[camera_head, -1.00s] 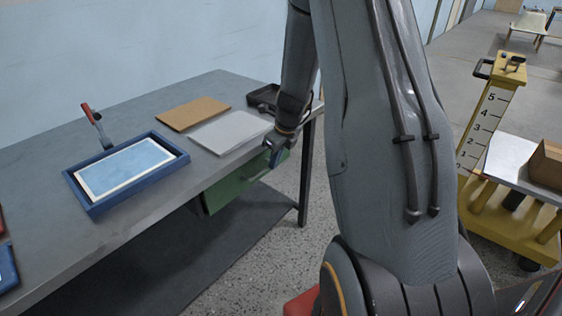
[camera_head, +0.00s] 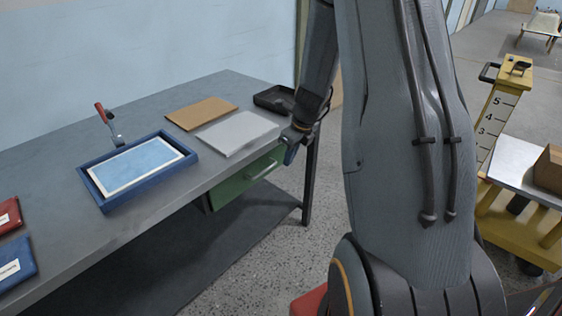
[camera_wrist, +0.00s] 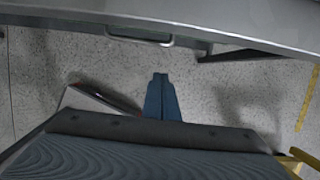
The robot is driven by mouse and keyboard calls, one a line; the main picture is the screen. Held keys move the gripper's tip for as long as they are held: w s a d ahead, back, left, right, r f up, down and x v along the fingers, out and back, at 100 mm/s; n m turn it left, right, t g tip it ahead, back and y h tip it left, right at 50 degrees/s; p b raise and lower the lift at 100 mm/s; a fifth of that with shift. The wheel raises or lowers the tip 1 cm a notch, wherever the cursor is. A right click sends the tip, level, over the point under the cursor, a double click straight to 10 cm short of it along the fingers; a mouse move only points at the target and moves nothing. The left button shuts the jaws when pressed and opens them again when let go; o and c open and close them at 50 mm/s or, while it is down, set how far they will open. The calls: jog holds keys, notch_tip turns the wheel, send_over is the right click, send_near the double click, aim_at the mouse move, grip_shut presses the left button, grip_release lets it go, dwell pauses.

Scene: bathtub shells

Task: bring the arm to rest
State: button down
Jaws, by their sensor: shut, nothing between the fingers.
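My gripper (camera_head: 291,150) hangs at the front right corner of the grey workbench (camera_head: 60,190), pointing down, just off the bench edge near the green drawer (camera_head: 248,178). In the wrist view its blue fingers (camera_wrist: 161,98) are together with nothing between them, above speckled floor. My grey arm fills the middle right of the head view and hides part of what lies behind it.
On the bench are a blue tray with a pale blue panel (camera_head: 140,165), a red-handled tool (camera_head: 104,118), a brown board (camera_head: 200,112), a white board (camera_head: 237,132) and a black tray (camera_head: 272,98). A yellow cart (camera_head: 520,215) stands right. Drawer handle (camera_wrist: 140,38) is close.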

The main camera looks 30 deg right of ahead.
jog(key=v, duration=0.7)
jog(key=shift+a+r, duration=0.3)
jog(key=shift+a, duration=0.05)
jog(key=s+a+r+n+g, duration=0.1)
jog(key=s+a+r+n, duration=0.1)
jog(key=s+a+n, duration=0.7)
jog(key=s+a+r+n+g+h, duration=0.1)
jog(key=s+a+n, duration=0.9)
jog(key=n, duration=1.2)
jog(key=s+r+g, duration=0.1)
jog(key=s, duration=0.2)
jog(key=shift+r+n, duration=0.35)
jog(key=shift+n, duration=0.05)
